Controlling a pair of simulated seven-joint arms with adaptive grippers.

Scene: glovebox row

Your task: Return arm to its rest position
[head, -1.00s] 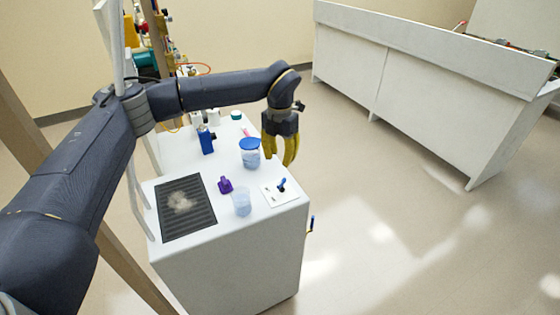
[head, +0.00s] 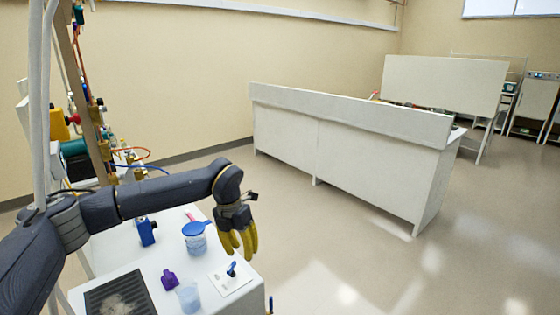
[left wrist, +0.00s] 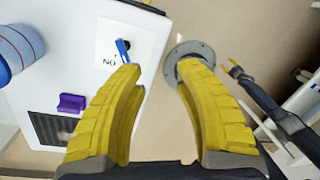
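My left arm (head: 150,195) comes in from the left over the white bench and bends down at the wrist. My left gripper (head: 240,252) has yellow fingers and hangs just beyond the bench's right edge, pointing down. In the left wrist view the gripper (left wrist: 160,70) is open, with a clear gap between its fingers and nothing held. A white plate with a blue switch handle (left wrist: 123,50) shows beside the left finger there; the handle also shows in the head view (head: 231,269). My right gripper is not in the head view.
The white bench (head: 180,262) holds a blue-lidded jar (head: 195,240), a clear cup (head: 189,299), a purple item (head: 169,280), a blue item (head: 146,232) and a dark ribbed mat (head: 118,296). A long white counter (head: 340,155) stands behind. Open floor lies to the right.

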